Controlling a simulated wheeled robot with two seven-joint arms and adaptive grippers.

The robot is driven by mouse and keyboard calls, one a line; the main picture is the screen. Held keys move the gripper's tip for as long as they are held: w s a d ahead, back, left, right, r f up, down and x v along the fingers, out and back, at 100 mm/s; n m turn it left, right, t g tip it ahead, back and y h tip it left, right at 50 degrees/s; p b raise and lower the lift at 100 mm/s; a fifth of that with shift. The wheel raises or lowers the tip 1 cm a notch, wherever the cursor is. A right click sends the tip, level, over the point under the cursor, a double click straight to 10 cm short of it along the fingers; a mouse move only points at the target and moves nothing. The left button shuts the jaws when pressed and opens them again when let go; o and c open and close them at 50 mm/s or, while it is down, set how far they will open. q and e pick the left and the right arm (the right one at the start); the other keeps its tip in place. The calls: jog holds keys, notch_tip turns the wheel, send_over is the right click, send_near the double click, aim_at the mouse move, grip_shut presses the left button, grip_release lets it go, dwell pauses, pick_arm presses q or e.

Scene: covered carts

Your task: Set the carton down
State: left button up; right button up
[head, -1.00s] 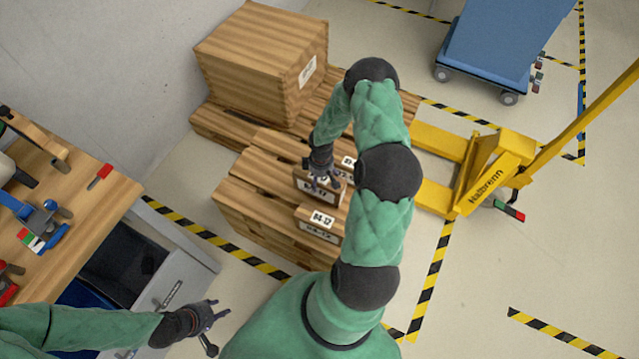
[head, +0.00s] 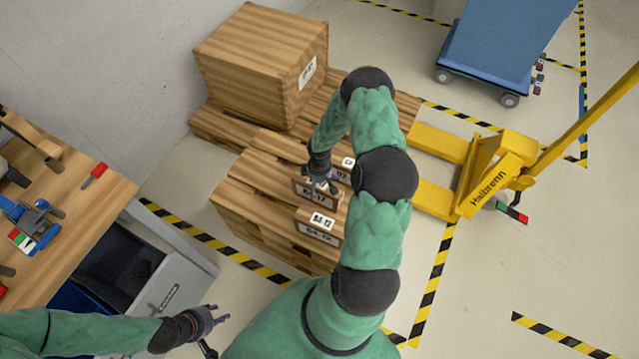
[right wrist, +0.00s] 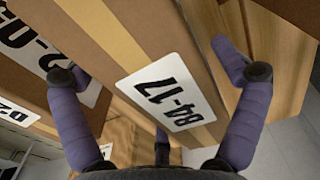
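The carton (right wrist: 150,55), brown with a tape strip and a white 84-17 label, fills the middle of the right wrist view. In the head view this carton (head: 306,194) is on the upper pallet, partly hidden by my right gripper. My right gripper (head: 321,186) is just above it. In the right wrist view its fingers (right wrist: 155,75) are spread wide on either side of the carton, with gaps showing beside it. My left gripper (head: 221,314) is open and empty, low in the head view, away from the pallets.
A carton labelled 84-12 (head: 318,232) stands in front, and another (head: 347,163) behind. The stacked pallet (head: 250,170) has bare slats at left. A large wooden crate (head: 255,70) stands behind. A yellow pallet jack (head: 485,170) is at right, a workbench (head: 85,215) at left.

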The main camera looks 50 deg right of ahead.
dwell(0.3)
notch_tip(320, 180, up, 12)
jog(key=p, duration=0.5)
jog(key=shift+r+p, duration=0.15)
jog(key=shift+p, duration=0.15)
